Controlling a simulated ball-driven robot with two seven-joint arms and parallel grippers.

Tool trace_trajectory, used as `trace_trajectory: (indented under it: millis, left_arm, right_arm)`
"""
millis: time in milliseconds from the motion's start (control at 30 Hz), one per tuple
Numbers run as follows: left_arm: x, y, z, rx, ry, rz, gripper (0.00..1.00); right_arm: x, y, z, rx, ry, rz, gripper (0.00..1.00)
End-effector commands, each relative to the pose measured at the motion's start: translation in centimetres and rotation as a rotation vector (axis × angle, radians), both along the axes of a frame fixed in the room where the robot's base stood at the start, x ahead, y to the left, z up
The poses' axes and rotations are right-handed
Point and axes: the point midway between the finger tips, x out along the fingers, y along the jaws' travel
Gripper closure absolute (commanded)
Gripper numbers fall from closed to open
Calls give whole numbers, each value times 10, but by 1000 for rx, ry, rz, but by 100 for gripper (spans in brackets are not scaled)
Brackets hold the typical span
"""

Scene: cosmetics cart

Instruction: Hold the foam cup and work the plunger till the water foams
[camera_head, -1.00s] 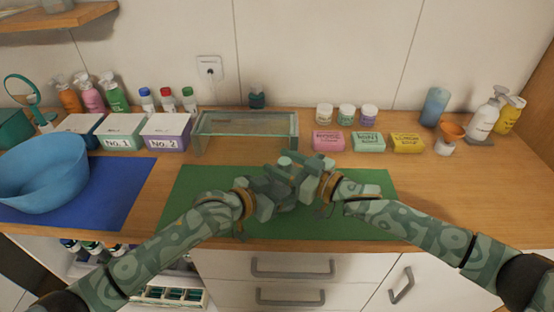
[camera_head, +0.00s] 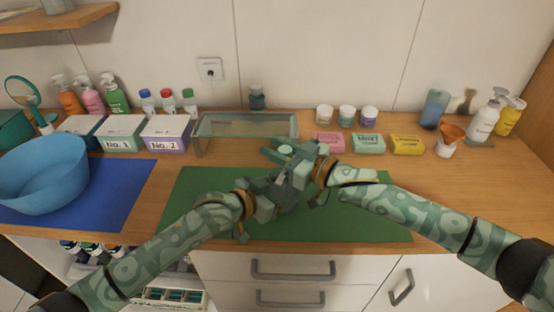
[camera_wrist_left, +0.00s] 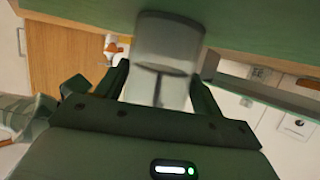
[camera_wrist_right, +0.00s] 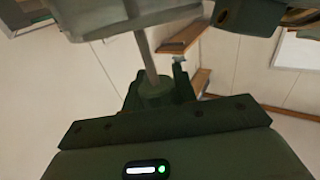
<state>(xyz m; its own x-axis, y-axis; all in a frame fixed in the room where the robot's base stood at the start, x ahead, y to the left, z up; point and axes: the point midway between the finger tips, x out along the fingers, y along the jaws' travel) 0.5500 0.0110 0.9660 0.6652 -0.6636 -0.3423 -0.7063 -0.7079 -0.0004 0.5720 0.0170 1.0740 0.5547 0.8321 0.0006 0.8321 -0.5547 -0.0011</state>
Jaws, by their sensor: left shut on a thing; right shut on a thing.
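My left gripper (camera_head: 268,192) is shut on the foam cup, low over the green mat. In the left wrist view the clear foam cup (camera_wrist_left: 168,45) stands between the fingers, with a thin rod and a dark disc inside. In the head view my grippers mostly hide the cup. My right gripper (camera_head: 298,158) is just above, shut on the plunger's pale green knob (camera_head: 285,149). In the right wrist view the knob (camera_wrist_right: 157,90) sits between the fingers, and the grey plunger rod (camera_wrist_right: 147,55) runs from it to the pale cup top. Foam cannot be made out.
The green mat (camera_head: 370,215) lies under my grippers. A glass stand (camera_head: 250,122) is close behind them. Soap boxes (camera_head: 368,143) and small jars (camera_head: 347,115) stand back right. A blue basin (camera_head: 42,175) and labelled boxes (camera_head: 165,132) are at left.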

Motion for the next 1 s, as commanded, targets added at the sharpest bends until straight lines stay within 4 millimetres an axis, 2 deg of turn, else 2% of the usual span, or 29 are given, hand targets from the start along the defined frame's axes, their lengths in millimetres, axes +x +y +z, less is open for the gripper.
trace_trajectory:
  millis: [33,133,400,433,500,800,867,1000]
  left_arm:
    - [0,1,-1,2,1,1,67]
    - [0,1,-1,1,2,1,67]
    - [0,1,-1,1,3,2,67]
    - [0,1,-1,1,3,2,67]
    - [0,1,-1,2,3,1,67]
    - [0,1,-1,2,3,1,67]
    - [0,1,-1,2,3,1,67]
    - [0,1,-1,2,3,1,67]
  right_arm:
    - [1,-1,8,-1,-4,0,100]
    - [0,-1,15,0,-2,-1,100]
    - [0,-1,15,-1,-1,-2,100]
    - [0,-1,15,-1,-1,-2,64]
    - [0,-1,15,-1,-1,-2,50]
    - [-1,-3,15,-1,0,-1,50]
    - [-3,-7,14,-2,0,-2,50]
    - [-18,-29,13,-3,1,-3,50]
